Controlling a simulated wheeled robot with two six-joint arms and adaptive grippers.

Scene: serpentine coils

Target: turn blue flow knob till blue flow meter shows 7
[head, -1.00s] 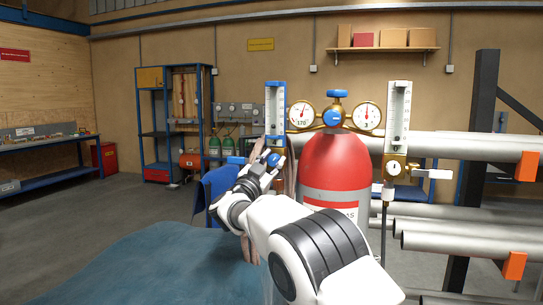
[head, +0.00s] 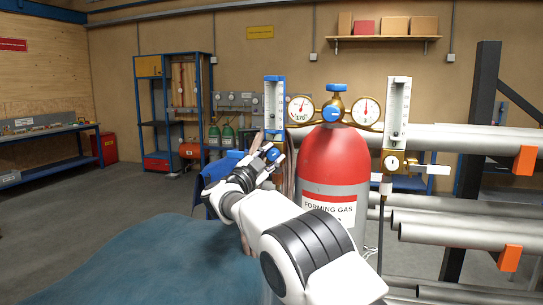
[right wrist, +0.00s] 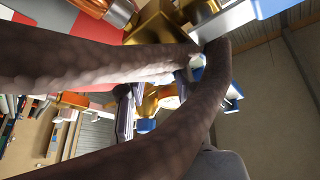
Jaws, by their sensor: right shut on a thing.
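The blue flow meter (head: 274,103) is a clear upright tube with a blue cap and blue base, left of the red gas cylinder. Its reading is too small to make out. The blue flow knob (head: 273,153) sits low on it, largely hidden by my right gripper (head: 271,152). That gripper is shut on the knob. In the right wrist view, the two dark fingers converge on a small blue and white piece of the knob (right wrist: 197,67). My left gripper is not in view.
The red cylinder (head: 334,160) stands just right of my right gripper, with two round gauges (head: 301,109) above it. A white flow meter (head: 396,112) stands further right, before a rack of metal pipes (head: 470,184). A blue cloth-like surface (head: 150,262) lies at the front left.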

